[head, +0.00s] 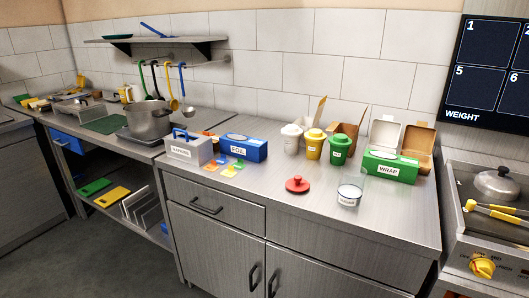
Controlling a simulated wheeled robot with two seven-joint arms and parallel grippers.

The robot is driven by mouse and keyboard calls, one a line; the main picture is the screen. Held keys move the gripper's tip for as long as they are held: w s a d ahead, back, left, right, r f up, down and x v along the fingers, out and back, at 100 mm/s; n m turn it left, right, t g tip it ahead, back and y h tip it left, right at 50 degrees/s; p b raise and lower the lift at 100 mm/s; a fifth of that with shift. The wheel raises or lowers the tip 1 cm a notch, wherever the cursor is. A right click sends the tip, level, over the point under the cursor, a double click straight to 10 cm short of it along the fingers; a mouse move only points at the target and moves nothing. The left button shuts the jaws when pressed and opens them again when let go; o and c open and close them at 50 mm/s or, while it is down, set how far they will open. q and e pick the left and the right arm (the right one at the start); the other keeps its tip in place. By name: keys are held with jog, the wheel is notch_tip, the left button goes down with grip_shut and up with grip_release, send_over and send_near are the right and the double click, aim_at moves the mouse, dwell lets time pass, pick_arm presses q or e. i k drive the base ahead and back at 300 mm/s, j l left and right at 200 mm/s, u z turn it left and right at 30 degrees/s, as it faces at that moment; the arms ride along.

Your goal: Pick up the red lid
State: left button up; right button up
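The red lid (297,184) lies flat on the steel counter, near the middle of the head view, with its small knob pointing up. It stands apart from the things around it. A clear container with a white label (349,193) stands to its right. Neither of my grippers shows in the head view.
White, yellow and green lidded tubs (314,147) stand behind the lid. A green wrap box (390,166) is at the right, a blue foil box (242,148) and a grey box (189,150) at the left. The counter (255,190) is clear around the lid's front and left.

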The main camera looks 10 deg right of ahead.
aim_at(296, 184)
jog(key=z, duration=0.4)
jog(key=i+j+z, duration=0.2)
jog(key=z, duration=0.2)
jog(key=i+j+z, duration=0.1)
jog(key=j+z, duration=0.25)
jog(key=j, duration=0.15)
jog(key=i+j+z, duration=0.1)
jog(key=j+z, duration=0.3)
